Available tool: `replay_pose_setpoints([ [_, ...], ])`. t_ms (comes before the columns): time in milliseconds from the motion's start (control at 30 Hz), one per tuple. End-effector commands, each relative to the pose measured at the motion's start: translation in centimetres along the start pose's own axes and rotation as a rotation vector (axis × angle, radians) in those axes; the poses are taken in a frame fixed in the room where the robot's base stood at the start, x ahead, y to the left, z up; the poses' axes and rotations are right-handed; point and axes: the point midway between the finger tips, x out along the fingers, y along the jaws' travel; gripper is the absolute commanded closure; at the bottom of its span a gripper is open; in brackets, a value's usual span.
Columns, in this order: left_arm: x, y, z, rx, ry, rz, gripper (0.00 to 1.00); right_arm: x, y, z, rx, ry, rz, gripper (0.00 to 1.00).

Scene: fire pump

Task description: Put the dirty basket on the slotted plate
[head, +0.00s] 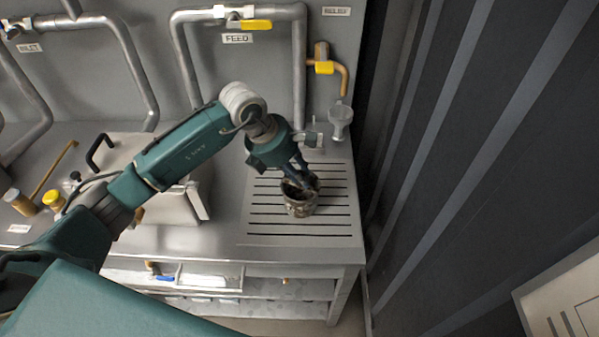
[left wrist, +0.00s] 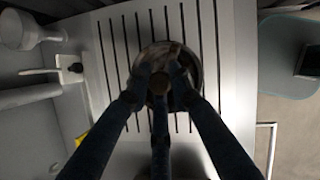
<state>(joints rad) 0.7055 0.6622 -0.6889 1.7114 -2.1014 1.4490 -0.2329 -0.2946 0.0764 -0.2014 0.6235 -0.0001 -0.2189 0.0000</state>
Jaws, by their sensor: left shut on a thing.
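The dirty basket (head: 300,201) is a small, brown-stained round cup on the right part of the bench. It stands upright at the slotted plate (head: 264,216), over its slots, and appears to rest on it. My left gripper (head: 301,184) reaches down to the basket from above, its fingers shut at the rim. In the left wrist view the fingers converge on the basket (left wrist: 184,57), with the slotted plate (left wrist: 112,50) under and around it. The fingers hide part of the basket's inside. My right gripper is in neither view.
A drain funnel (head: 340,121) and a small valve fitting stand behind the plate. The grey feed pipe (head: 182,60) with a yellow handle runs along the back wall. A steel housing (head: 190,204) lies left of the plate. A dark ribbed wall (head: 450,150) stands on the right.

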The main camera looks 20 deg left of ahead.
Motion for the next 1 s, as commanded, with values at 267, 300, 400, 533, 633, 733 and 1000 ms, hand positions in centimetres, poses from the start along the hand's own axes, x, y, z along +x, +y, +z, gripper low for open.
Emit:
replay_pose_setpoints([
  [267, 0.3, 0.1, -0.1, 0.001, -0.003, 0.002, 1.0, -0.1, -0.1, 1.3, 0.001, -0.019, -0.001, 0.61],
  [300, 0.4, 0.1, -0.1, 0.001, -0.003, 0.002, 1.0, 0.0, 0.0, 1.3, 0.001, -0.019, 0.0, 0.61],
  [400, 0.5, 0.0, -0.2, 0.001, -0.002, 0.001, 0.71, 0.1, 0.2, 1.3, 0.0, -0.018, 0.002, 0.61],
  [533, 0.5, 0.0, -0.2, 0.0, -0.001, 0.001, 0.6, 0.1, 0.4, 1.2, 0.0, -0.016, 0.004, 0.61],
  [633, 0.5, 0.0, -0.2, 0.0, -0.001, 0.001, 0.6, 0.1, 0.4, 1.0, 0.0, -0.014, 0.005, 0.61],
  [733, 0.5, 0.0, -0.2, 0.0, -0.001, 0.001, 0.6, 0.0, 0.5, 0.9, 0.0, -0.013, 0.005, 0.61],
  [1000, -2.1, 0.2, -0.2, 0.003, -0.003, 0.006, 0.6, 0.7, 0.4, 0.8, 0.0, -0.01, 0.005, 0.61],
])
